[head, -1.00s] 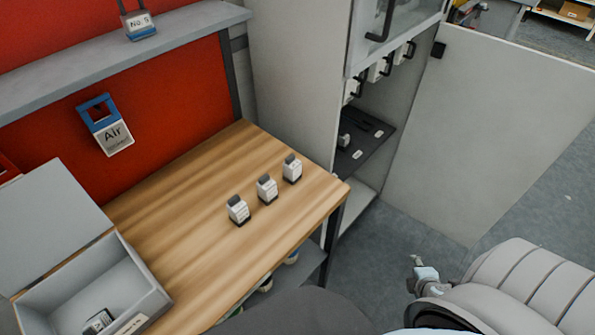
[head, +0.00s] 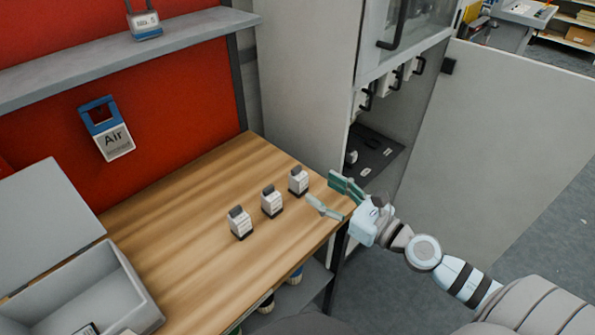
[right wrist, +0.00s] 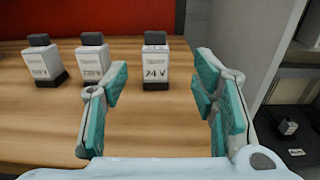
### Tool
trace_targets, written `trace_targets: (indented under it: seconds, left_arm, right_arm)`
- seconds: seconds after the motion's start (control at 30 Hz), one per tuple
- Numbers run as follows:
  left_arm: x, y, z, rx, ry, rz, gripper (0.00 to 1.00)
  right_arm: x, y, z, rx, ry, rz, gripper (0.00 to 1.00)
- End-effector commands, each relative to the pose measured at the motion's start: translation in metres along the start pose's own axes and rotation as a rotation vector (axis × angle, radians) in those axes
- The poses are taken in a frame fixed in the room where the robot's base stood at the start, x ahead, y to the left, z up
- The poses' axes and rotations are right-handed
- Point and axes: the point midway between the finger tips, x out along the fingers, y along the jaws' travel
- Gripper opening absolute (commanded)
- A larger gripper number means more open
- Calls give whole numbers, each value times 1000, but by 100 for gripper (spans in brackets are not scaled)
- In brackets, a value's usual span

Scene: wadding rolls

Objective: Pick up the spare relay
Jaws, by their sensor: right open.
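Three small white relays with grey tops stand upright in a row on the wooden bench. The right one (head: 298,183) reads "24 V" in the right wrist view (right wrist: 156,68). The middle relay (head: 272,203) and left relay (head: 240,225) carry labels too blurred to read surely; they also show in the right wrist view (right wrist: 94,64) (right wrist: 44,66). My right gripper (head: 328,192) is open and empty at the bench's right end, just right of the 24 V relay and apart from it. In the wrist view, that relay appears between the fingers, beyond them. My left gripper is out of view.
An open grey box (head: 105,295) stands at the bench's left, a dark-and-white item at its bottom edge. Right of the bench, an open cabinet has a dark shelf (head: 378,155) with a small relay-like part (head: 351,157) and a wide open door (head: 500,150).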

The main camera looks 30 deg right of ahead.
Motion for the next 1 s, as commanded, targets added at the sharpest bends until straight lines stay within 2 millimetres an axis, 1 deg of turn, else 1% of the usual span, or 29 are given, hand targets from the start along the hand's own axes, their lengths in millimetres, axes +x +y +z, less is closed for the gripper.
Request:
trace_targets:
  seconds: [0.03, 0.13, 0.27, 0.37, 0.43, 0.53, 0.6, 0.77, 1.0]
  left_arm:
    - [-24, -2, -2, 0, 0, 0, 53]
    - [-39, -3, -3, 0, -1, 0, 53]
    - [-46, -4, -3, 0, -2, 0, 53]
    - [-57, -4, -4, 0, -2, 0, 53]
    - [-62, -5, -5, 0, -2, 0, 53]
    - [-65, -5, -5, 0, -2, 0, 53]
    - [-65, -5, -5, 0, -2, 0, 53]
    - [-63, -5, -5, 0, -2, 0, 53]
    - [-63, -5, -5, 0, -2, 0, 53]
  right_arm:
    - [6, 4, 18, 9, -25, 6, 53]
    - [20, 4, 16, 0, -29, 8, 53]
    - [31, 6, 10, 0, -24, 12, 53]
    - [48, 6, 11, 2, -24, 13, 53]
    - [63, 6, 10, 2, -24, 13, 53]
    - [78, 6, 8, -1, -23, 13, 53]
    - [81, 6, 6, -2, -21, 14, 53]
    - [81, 6, 4, -3, -20, 14, 53]
    - [81, 6, 4, -4, -20, 13, 15]
